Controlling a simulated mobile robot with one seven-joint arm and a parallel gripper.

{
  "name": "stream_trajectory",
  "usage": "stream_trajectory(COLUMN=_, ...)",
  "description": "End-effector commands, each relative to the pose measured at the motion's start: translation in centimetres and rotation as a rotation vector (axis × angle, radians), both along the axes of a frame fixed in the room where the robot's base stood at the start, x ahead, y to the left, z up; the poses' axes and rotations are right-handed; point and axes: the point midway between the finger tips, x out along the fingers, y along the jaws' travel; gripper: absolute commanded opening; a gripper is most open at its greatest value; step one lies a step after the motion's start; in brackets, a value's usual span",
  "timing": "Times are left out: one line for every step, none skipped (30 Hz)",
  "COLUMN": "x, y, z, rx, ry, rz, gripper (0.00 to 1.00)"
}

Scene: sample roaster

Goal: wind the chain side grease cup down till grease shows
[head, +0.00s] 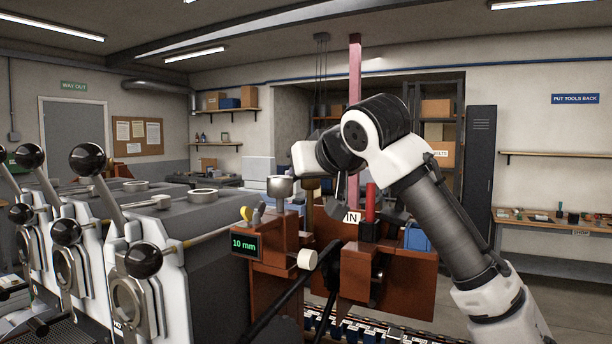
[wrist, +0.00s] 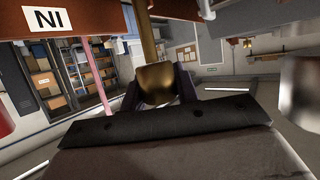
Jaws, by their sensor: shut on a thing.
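My gripper (wrist: 158,92) is shut on a brass grease cup (wrist: 157,78), seen in the wrist view with a dark finger on each side of it. A brass stem runs on from the cup toward the red-brown machine body. In the head view my gripper (head: 308,184) sits above the brass stem (head: 309,208), beside a grey metal cup (head: 280,187) on the red-brown housing (head: 272,238). The held cup is mostly hidden there by my wrist. I cannot make out any grease in either view.
A display (head: 245,244) reading "10 mm" is on the housing's front. A white knob (head: 307,259) and a red-handled lever (head: 370,203) stand close by. Roaster units with black-balled levers (head: 87,159) fill the left.

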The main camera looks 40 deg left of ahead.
Motion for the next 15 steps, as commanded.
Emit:
stream_trajectory(x=0.04, y=-0.04, z=0.14, rx=0.003, ry=-0.002, rz=-0.001, gripper=0.08)
stream_trajectory(x=0.04, y=-0.04, z=0.13, rx=0.003, ry=-0.002, rz=-0.001, gripper=0.08)
stream_trajectory(x=0.04, y=-0.04, z=0.13, rx=0.003, ry=-0.002, rz=-0.001, gripper=0.08)
stream_trajectory(x=0.04, y=-0.04, z=0.13, rx=0.003, ry=-0.002, rz=-0.001, gripper=0.08)
stream_trajectory(x=0.04, y=-0.03, z=0.12, rx=0.003, ry=-0.002, rz=-0.001, gripper=0.32)
stream_trajectory(x=0.04, y=-0.03, z=0.12, rx=0.002, ry=-0.001, rz=-0.001, gripper=0.37)
stream_trajectory(x=0.04, y=-0.03, z=0.12, rx=0.002, ry=-0.001, rz=0.0, gripper=0.41)
stream_trajectory(x=0.03, y=-0.03, z=0.12, rx=0.002, ry=-0.001, rz=0.0, gripper=0.45)
stream_trajectory(x=0.03, y=-0.03, z=0.1, rx=0.002, ry=-0.001, rz=0.0, gripper=0.5)
stream_trajectory(x=0.03, y=-0.03, z=0.09, rx=0.001, ry=-0.002, rz=0.0, gripper=0.52)
stream_trajectory(x=0.02, y=-0.02, z=0.08, rx=0.001, ry=-0.002, rz=0.0, gripper=0.52)
stream_trajectory(x=0.03, y=-0.02, z=0.07, rx=0.001, ry=-0.001, rz=0.0, gripper=0.52)
stream_trajectory(x=0.01, y=-0.02, z=0.06, rx=0.001, ry=-0.001, rz=0.0, gripper=0.52)
stream_trajectory(x=0.01, y=-0.02, z=0.06, rx=0.001, ry=-0.001, rz=0.0, gripper=0.52)
stream_trajectory(x=0.02, y=-0.01, z=0.04, rx=0.001, ry=-0.001, rz=0.0, gripper=0.52)
